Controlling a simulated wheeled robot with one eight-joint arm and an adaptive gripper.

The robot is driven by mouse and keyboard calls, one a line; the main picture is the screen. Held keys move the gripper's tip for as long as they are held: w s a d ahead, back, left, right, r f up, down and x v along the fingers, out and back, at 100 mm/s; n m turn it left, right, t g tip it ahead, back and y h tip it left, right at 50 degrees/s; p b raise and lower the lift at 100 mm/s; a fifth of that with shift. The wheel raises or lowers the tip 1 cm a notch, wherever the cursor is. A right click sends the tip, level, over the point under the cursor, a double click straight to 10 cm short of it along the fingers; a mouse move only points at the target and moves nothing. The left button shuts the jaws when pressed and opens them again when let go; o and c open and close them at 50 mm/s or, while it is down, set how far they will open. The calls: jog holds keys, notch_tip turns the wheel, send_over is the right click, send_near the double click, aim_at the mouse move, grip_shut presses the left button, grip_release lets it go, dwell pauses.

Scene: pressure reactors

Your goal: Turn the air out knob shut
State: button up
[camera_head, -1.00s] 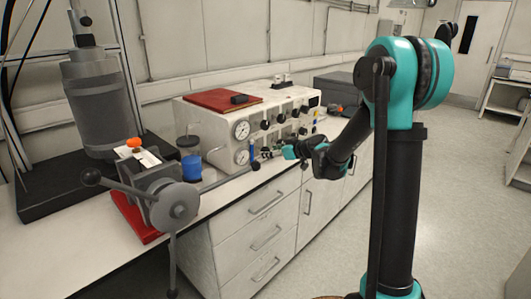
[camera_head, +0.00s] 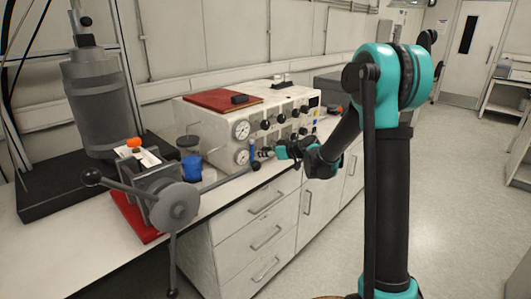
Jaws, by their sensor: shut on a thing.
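The white control box (camera_head: 207,120) stands on the bench and has two round gauges and several dark knobs on its front panel. The labels are too small to read. My gripper (camera_head: 265,154) is at the lower part of the panel, right of the lower gauge (camera_head: 242,157). It is shut on a small knob there, which the dark fingers mostly hide. I cannot read whether this is the air out knob or how far it is turned. An upper row of black knobs (camera_head: 266,125) is free above my gripper.
A red folder (camera_head: 215,101) lies on top of the box. A blue container (camera_head: 191,168) and a grey clamp-like device with a lever (camera_head: 174,206) stand to the left on the bench. Drawers (camera_head: 262,235) are below; the floor at right is clear.

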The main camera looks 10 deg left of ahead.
jog(key=shift+c, duration=0.5)
jog(key=shift+m, duration=0.3)
jog(key=m+g+y, duration=0.1)
jog(key=m+g, duration=0.1)
jog(key=m, duration=0.1)
jog(key=shift+w+y, duration=0.1)
jog(key=shift+y, duration=0.3)
jog(key=m+y, duration=0.1)
jog(key=m, duration=0.1)
jog(key=m+g+y, duration=0.1)
jog(key=m, duration=0.1)
jog(key=shift+m+g, duration=0.3)
jog(key=shift+m, duration=0.1)
jog(key=m+y, duration=0.1)
jog(key=m, duration=0.1)
jog(key=m+y, duration=0.1)
jog(key=m, duration=0.2)
jog(key=shift+d+f+y, duration=0.1)
jog(key=shift+y, duration=0.3)
jog(key=m+y, duration=0.1)
jog(key=m, duration=0.2)
jog(key=m+t, duration=0.1)
jog(key=m, duration=0.1)
jog(key=shift+m+y, duration=0.4)
jog(key=o, duration=1.2)
jog(key=shift+c, duration=0.2)
